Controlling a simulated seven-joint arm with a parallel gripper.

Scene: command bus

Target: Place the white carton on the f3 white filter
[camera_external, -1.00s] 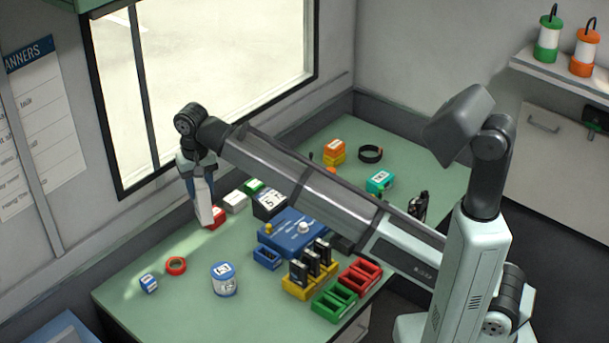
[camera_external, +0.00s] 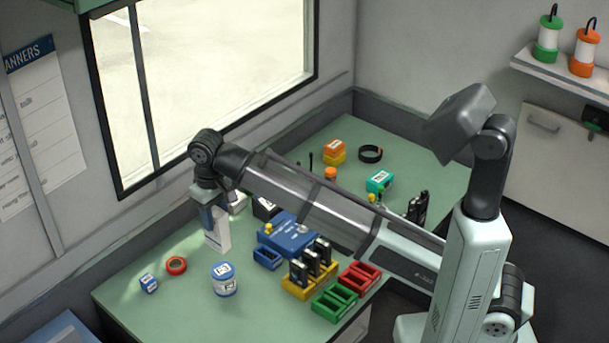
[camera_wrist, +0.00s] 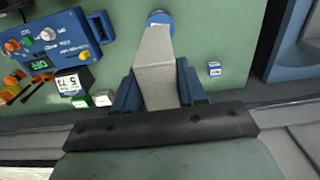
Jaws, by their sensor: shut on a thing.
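The white carton (camera_external: 217,237) is a tall, plain white box, held upright in my gripper (camera_external: 207,213). In the wrist view my gripper (camera_wrist: 158,92) has its blue fingers on both sides of the carton (camera_wrist: 155,55). A white canister with a blue lid (camera_external: 223,279) stands upright on the table, just below the carton in the external view. It looks like the filter, but I cannot read its label. In the wrist view its blue top (camera_wrist: 160,18) is partly hidden behind the carton. The carton's height above the table is hard to tell.
A blue control box (camera_external: 288,235) stands right of the carton. Yellow (camera_external: 300,290), green (camera_external: 333,302) and red (camera_external: 361,279) trays stand farther right. A red tape ring (camera_external: 176,265) and a small blue-and-white box (camera_external: 148,283) lie left of the canister. The table's front left is clear.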

